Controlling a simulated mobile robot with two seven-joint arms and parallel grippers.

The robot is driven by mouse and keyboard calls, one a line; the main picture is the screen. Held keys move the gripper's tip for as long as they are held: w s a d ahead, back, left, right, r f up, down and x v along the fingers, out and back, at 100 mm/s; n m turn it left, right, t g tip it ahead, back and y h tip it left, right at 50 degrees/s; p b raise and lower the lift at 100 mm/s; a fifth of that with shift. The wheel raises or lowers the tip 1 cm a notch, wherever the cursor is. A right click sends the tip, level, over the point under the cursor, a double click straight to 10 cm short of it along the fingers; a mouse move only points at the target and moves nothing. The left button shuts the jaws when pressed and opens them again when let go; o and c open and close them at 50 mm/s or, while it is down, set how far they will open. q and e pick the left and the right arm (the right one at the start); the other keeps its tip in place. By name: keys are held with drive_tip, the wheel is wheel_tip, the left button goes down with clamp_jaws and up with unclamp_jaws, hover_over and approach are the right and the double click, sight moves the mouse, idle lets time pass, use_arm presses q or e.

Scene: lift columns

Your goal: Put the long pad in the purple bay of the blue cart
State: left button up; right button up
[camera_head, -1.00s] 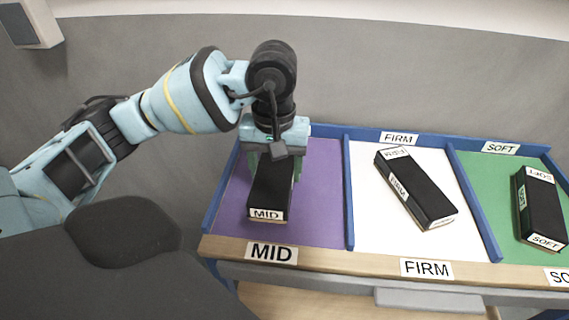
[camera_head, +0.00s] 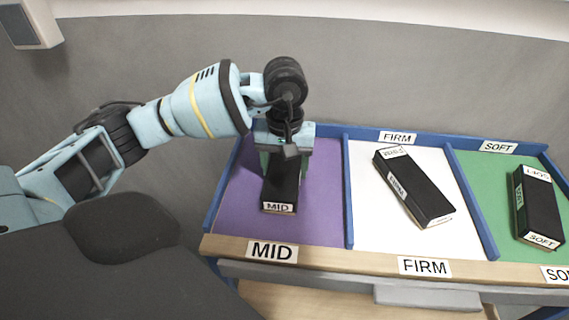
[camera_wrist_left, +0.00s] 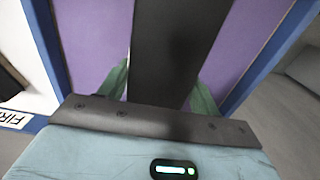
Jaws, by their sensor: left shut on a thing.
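The long pad (camera_head: 281,184) is black with a white MID label on its near end. It is over the purple bay (camera_head: 320,205) at the left of the blue cart (camera_head: 347,190). My left gripper (camera_head: 284,172) points down and is shut on the pad's far part. In the left wrist view the pad (camera_wrist_left: 180,50) runs between the two green fingers, with purple floor on both sides. I cannot tell whether the pad touches the bay floor. My right gripper is not in view.
The white bay (camera_head: 375,225) holds a black FIRM pad (camera_head: 418,188), lying askew. The green bay (camera_head: 490,190) holds a black SOFT pad (camera_head: 538,207). Blue dividers separate the bays, and a wooden front edge (camera_head: 340,257) carries labels. A grey wall stands behind.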

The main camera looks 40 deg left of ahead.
sight(285, 164)
use_arm(q)
drive_tip(key=o, duration=0.8)
drive_tip(key=shift+f, duration=0.2)
drive_tip(key=o, duration=0.5)
drive_tip(key=shift+r, duration=0.1)
wheel_tip(285, 164, up, 12)
drive_tip(key=shift+r+p, duration=0.15)
drive_tip(key=shift+p, duration=0.25)
